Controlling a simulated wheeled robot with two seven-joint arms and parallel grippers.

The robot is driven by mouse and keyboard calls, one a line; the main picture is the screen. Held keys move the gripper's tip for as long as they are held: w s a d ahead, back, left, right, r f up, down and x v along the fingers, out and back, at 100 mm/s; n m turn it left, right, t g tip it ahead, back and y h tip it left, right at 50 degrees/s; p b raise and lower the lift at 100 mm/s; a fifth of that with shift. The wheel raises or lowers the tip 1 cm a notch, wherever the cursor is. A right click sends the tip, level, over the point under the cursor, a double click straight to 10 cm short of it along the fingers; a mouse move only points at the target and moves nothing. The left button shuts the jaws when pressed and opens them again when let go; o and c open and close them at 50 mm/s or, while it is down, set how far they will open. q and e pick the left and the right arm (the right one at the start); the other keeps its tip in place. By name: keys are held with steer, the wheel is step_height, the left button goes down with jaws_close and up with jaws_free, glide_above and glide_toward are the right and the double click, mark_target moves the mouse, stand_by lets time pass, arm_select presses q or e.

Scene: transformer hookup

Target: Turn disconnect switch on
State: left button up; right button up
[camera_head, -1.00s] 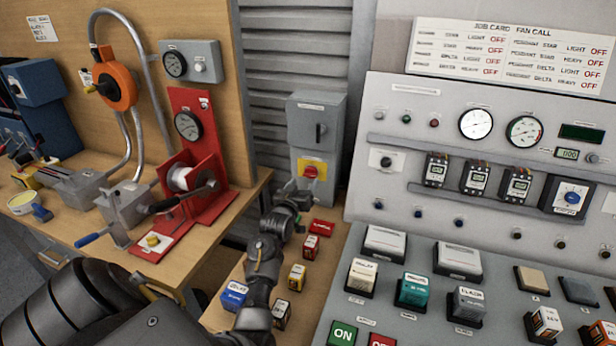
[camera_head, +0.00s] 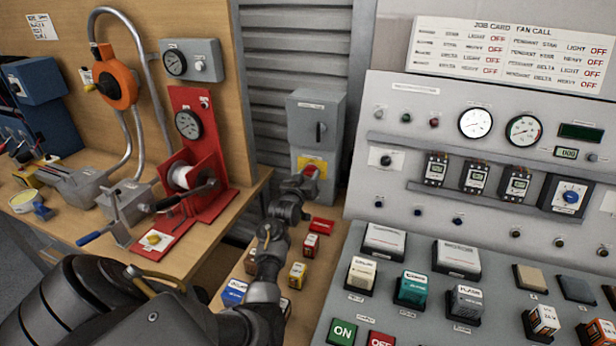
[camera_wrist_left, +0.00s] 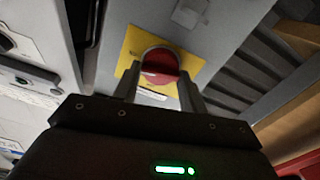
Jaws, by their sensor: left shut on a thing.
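The disconnect switch is a red knob on a yellow plate (camera_head: 318,161), low on the grey enclosure (camera_head: 316,115) between the wooden bench and the control panel. In the left wrist view the red knob (camera_wrist_left: 160,66) sits between the two fingers, in front of the yellow plate (camera_wrist_left: 133,45). My left gripper (camera_head: 309,177) is at the knob and shut on it, covering much of it in the head view. In the left wrist view the fingers (camera_wrist_left: 158,92) flank the knob on both sides. My right gripper is not in view.
Small boxes, among them a yellow one (camera_head: 297,273) and a red one (camera_head: 311,245), stand on the wooden surface beside my left arm. The sloped control panel (camera_head: 400,270) is close on the right. A red winch stand (camera_head: 205,150) is on the left bench.

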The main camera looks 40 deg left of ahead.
arm_select(q)
steer(key=shift+m, duration=1.3)
steer(key=shift+c, duration=0.3)
steer(key=o, duration=1)
steer(key=b+v, duration=0.1)
steer(key=v, duration=0.9)
steer(key=shift+s+d, duration=0.2)
steer(key=shift+s, duration=0.15)
